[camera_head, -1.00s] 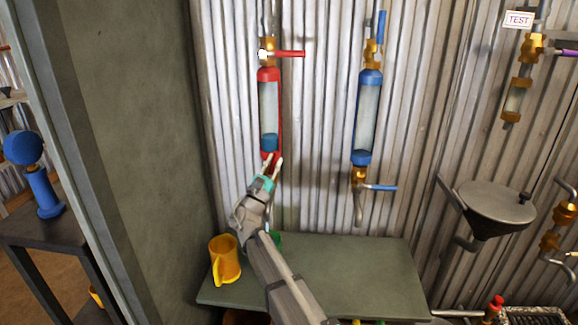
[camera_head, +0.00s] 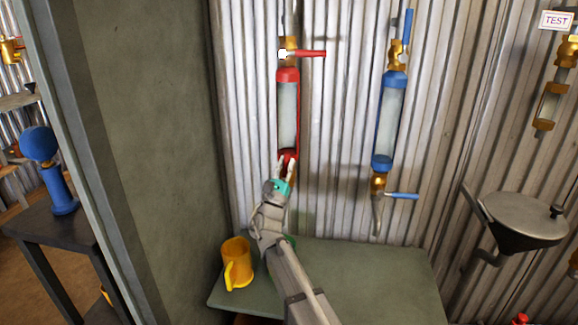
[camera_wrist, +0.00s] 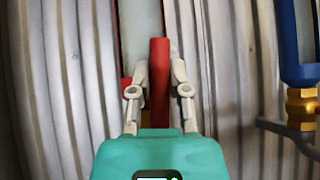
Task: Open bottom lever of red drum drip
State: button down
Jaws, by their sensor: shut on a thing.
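The red drum drip (camera_head: 288,112) is a clear cylinder with red end caps, upright on the corrugated wall. Its top red lever (camera_head: 311,53) points right from a brass valve. My gripper (camera_head: 285,164) is at the drum's bottom end and hides most of the lower valve. In the wrist view, my gripper (camera_wrist: 159,75) has its fingers on both sides of the red bottom lever (camera_wrist: 159,85), shut on it. This lever stands roughly upright in that view, in front of the drum. No blue liquid shows in the drum.
A blue drum drip (camera_head: 389,120) hangs to the right, its blue bottom lever (camera_head: 403,196) pointing right. A green table (camera_head: 385,268) below holds a yellow mug (camera_head: 237,262). A dark funnel (camera_head: 518,220) stands at right. A grey-green wall (camera_head: 150,130) bounds the left.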

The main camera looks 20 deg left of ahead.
jog(key=shift+w+a, duration=0.15)
jog(key=shift+w, duration=0.05)
jog(key=c, duration=0.6)
grip_release()
jog(key=shift+f, duration=0.1)
jog(key=shift+s, duration=0.1)
jog(key=shift+s, duration=0.1)
